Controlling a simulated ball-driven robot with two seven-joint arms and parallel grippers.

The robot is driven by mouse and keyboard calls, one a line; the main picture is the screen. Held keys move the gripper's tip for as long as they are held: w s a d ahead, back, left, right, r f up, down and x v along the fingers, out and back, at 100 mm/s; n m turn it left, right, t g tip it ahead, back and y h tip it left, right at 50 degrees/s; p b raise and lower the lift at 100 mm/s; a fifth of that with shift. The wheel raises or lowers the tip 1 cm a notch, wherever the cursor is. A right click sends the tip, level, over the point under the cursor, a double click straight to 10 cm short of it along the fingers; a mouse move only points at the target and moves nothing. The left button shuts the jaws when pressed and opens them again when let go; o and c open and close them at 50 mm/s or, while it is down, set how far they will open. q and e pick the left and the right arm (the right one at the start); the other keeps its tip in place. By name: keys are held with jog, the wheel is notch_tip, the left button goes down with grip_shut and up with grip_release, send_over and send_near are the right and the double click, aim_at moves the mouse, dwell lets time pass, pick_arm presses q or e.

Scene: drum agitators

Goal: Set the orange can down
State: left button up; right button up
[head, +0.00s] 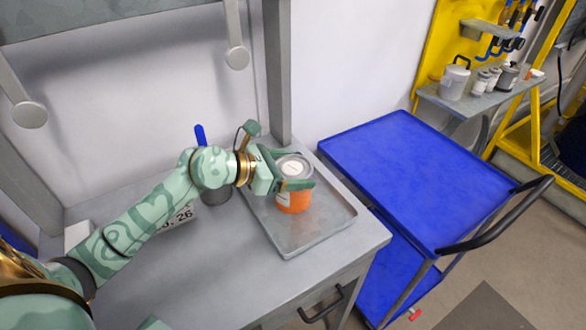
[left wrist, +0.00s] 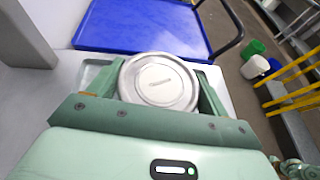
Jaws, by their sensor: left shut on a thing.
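The orange can (head: 294,201) has a pale metal lid and an orange lower body. My left gripper (head: 296,181) is shut on it, with the fingers on either side near its top. The can is upright over the grey metal tray (head: 330,232) on the bench; I cannot tell for sure whether its base touches the tray. In the left wrist view the can's round lid (left wrist: 159,80) shows between the two fingers, and its body is hidden below. My right gripper is not in view.
A blue cart (head: 415,175) with a black handle stands right of the grey bench (head: 225,275). The tray's front and right parts are bare. Posts rise at the bench's back.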

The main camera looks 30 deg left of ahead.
pick_arm(q)
jog(key=o, duration=1.4)
jog(key=shift+f, duration=0.1)
jog(key=shift+c, duration=0.2)
jog(key=shift+r, duration=0.2)
jog(key=p+v, duration=0.1)
jog(key=v, duration=1.1)
